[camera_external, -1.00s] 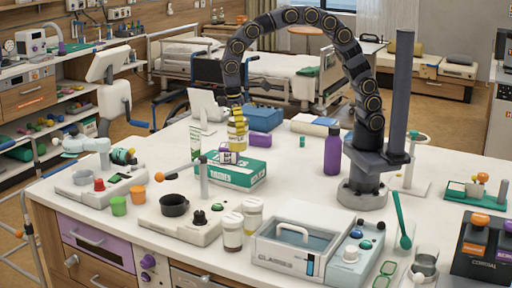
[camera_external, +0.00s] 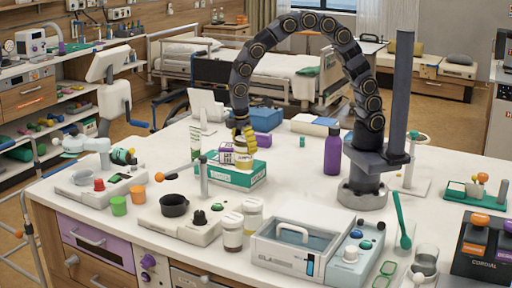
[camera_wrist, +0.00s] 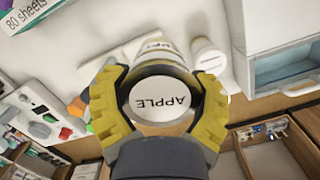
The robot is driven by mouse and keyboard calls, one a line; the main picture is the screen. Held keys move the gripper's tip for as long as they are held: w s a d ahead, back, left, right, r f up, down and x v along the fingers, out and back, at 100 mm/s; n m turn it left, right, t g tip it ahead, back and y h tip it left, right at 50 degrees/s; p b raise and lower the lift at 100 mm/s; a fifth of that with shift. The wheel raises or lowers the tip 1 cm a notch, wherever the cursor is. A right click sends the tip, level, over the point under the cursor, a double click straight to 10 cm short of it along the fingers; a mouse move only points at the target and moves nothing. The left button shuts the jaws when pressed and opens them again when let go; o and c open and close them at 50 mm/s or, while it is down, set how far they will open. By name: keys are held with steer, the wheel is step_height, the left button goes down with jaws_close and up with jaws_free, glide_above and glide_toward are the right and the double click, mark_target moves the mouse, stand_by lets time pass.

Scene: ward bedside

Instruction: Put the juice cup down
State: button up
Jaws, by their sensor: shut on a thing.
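The juice cup (camera_wrist: 158,98) has a white lid marked APPLE, seen from above in the wrist view. My gripper (camera_wrist: 155,92) has its yellow fingers closed around its sides. A small purple and white container (camera_external: 226,153) shows just left of the cup. The cup's underside is hidden; I cannot tell whether it touches anything.
Two white-lidded jars (camera_external: 232,232) stand nearer the front, beside a device with a black bowl (camera_external: 174,205). A clear-lidded case (camera_external: 295,240) stands to their right. A purple bottle (camera_external: 332,150) stands near my base. White tabletop (camera_external: 290,185) is bare right of the tissue box.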

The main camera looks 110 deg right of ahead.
steer(key=shift+s+d+f+n, duration=0.1)
steer(key=shift+s+f+n, duration=0.7)
steer(key=shift+f, duration=1.75)
steer(key=shift+s+d+f+n, duration=0.1)
steer(key=shift+s+f+n, duration=0.35)
steer(key=shift+s+f, duration=1.35)
steer(key=shift+s+f+n, duration=0.25)
steer(key=shift+f+n, duration=0.4)
steer(key=shift+f, duration=2.6)
steer(key=shift+f, duration=0.1)
steer(key=o, duration=1.2)
